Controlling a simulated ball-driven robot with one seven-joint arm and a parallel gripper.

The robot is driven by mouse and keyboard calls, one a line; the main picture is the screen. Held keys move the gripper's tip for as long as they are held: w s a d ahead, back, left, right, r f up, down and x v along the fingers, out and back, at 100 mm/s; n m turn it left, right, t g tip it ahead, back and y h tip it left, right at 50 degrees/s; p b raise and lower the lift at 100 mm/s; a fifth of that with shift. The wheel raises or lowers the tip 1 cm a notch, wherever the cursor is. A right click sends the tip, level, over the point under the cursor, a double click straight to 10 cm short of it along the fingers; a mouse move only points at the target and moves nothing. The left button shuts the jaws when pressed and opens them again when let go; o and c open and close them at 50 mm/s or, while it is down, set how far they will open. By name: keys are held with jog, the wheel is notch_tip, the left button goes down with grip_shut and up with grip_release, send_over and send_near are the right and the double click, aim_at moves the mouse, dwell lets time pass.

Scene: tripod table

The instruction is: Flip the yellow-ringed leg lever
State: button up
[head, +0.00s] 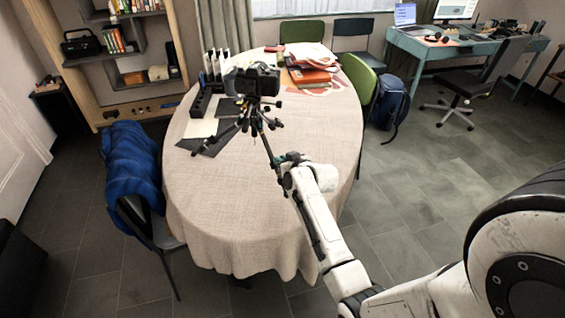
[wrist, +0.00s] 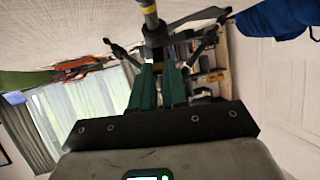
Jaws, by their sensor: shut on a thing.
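A black tripod (head: 257,120) with a camera (head: 254,80) on top stands on the cloth-covered table (head: 215,215). One leg reaches toward my arm. In the wrist view a grey leg with a yellow ring (wrist: 150,10) comes down from the top edge into a dark clamp (wrist: 155,36). My gripper (wrist: 160,72) has its green fingers close together at this clamp, with a small yellow patch between their tips. It is shut on the lever there, which the fingers mostly hide. In the head view my gripper (head: 287,163) is at the near leg.
A black rack (head: 205,98) stands left of the tripod, with dark and pale sheets near it. Books and papers (head: 308,72) lie behind it to the right. The near part of the table is clear. A blue jacket (head: 130,165) hangs on a chair at the left.

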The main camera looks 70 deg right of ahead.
jog(key=shift+w+d+r, duration=0.25)
jog(key=shift+w+r, duration=0.05)
jog(key=shift+r, duration=0.1)
dwell(0.7)
jog(key=o, duration=0.5)
jog(key=shift+f, duration=0.1)
jog(key=shift+s, duration=0.1)
jog(key=s+r+p, duration=0.1)
jog(key=s+a+r+p, duration=0.1)
jog(key=r+p, duration=0.1)
jog(key=s+a+r+p, duration=0.1)
jog(key=p, duration=0.1)
jog(key=shift+r, duration=0.35)
dwell(0.6)
dwell(0.5)
